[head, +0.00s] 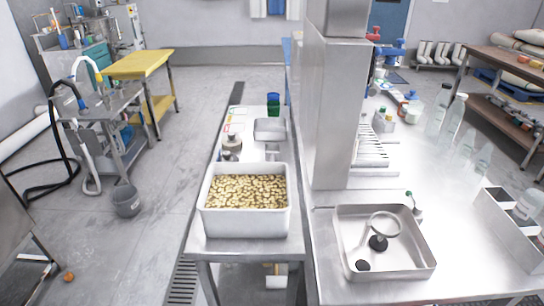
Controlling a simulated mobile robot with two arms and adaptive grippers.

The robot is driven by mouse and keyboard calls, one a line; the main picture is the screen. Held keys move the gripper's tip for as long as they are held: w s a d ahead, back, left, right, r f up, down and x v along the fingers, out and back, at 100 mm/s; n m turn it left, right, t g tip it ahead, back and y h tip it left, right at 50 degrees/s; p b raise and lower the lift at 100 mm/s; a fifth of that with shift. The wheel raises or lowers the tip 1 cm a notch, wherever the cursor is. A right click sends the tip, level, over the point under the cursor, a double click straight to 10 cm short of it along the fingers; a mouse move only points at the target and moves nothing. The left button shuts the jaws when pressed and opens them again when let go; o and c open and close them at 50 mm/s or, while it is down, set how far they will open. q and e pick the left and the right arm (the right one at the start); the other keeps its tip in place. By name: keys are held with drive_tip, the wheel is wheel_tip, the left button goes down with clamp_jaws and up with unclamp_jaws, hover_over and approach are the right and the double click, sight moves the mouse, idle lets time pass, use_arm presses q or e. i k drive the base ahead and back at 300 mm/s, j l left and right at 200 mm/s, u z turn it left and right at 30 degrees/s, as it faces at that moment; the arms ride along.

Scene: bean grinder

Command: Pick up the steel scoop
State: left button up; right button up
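No steel scoop can be made out for certain. A small steel piece (272,151) stands just behind the white tub, partly hidden by its rim, and I cannot tell whether it is the scoop. The white tub (246,222) is full of pale yellow beans (246,190) and stands at the near end of the narrow steel table (200,245). Neither of my grippers is in view.
A shallow steel tray (345,272) on the right table holds a pale ring-shaped item (383,214) and black round pieces. A tall steel column (335,110) rises beside the narrow table. A steel pan (270,130) and green cup (273,107) stand farther back.

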sight(272, 151)
drive_tip(key=i+j+z, duration=0.1)
drive_tip(key=j, duration=0.2)
drive_tip(key=i+j, duration=0.2)
drive_tip(key=j, duration=0.15)
drive_tip(key=i+j+z, duration=0.15)
drive_tip(key=j, duration=0.2)
drive_tip(key=i+j+z, duration=0.1)
drive_tip(key=j, duration=0.25)
drive_tip(key=i+j, duration=0.15)
drive_tip(key=j, duration=0.2)
drive_tip(key=z, duration=0.05)
